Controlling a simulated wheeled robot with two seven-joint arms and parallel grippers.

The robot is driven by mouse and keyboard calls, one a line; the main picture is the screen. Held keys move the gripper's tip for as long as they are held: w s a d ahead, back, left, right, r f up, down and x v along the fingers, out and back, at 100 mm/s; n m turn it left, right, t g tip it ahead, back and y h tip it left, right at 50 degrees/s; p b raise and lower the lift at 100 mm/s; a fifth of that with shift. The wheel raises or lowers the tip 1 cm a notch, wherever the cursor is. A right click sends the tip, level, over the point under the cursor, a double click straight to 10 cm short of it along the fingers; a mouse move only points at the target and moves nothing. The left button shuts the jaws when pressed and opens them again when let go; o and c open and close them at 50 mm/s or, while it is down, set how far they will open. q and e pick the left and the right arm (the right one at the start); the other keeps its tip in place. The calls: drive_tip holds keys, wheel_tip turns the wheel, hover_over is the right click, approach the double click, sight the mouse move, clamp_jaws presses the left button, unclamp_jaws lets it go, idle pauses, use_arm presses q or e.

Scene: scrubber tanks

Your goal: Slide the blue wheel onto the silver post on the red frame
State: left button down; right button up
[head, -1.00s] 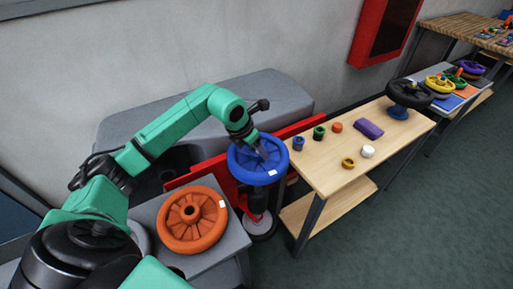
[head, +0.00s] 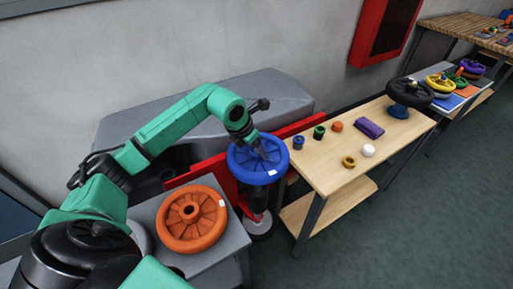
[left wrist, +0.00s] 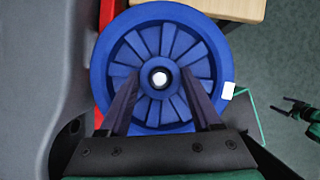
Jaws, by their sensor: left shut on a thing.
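The blue wheel (head: 243,168) is held level at the red frame (head: 312,124), between the grey machine and the wooden table. My left gripper (head: 266,155) reaches down onto it from above and is shut on it. In the left wrist view, the wheel's spoked face (left wrist: 112,45) lies between and below my left fingers (left wrist: 160,100). The bright tip of the silver post (left wrist: 160,79) shows in the hub hole, near its middle. How far down the post the wheel sits is hidden. My right gripper (left wrist: 288,108) shows at the right edge, jaws apart and empty.
An orange wheel (head: 205,235) lies on a grey surface at the left. The wooden table (head: 335,175) at the right holds several small rings, a purple block (head: 369,128) and a black wheel (head: 405,92). The grey machine (head: 275,95) stands behind. The green floor at right is clear.

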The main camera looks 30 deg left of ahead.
use_arm(q)
drive_tip(key=shift+f+b, duration=0.65)
drive_tip(key=shift+b, duration=0.3)
idle(1.7)
idle(0.4)
drive_tip(key=shift+c, duration=0.4)
unclamp_jaws()
drive_tip(key=shift+o, duration=0.4)
drive_tip(key=shift+f, duration=0.1)
drive_tip(key=shift+r, duration=0.2)
drive_tip(key=shift+r+p, duration=3.5)
drive_tip(key=shift+r, duration=1.45)
drive_tip(key=shift+f, duration=0.15)
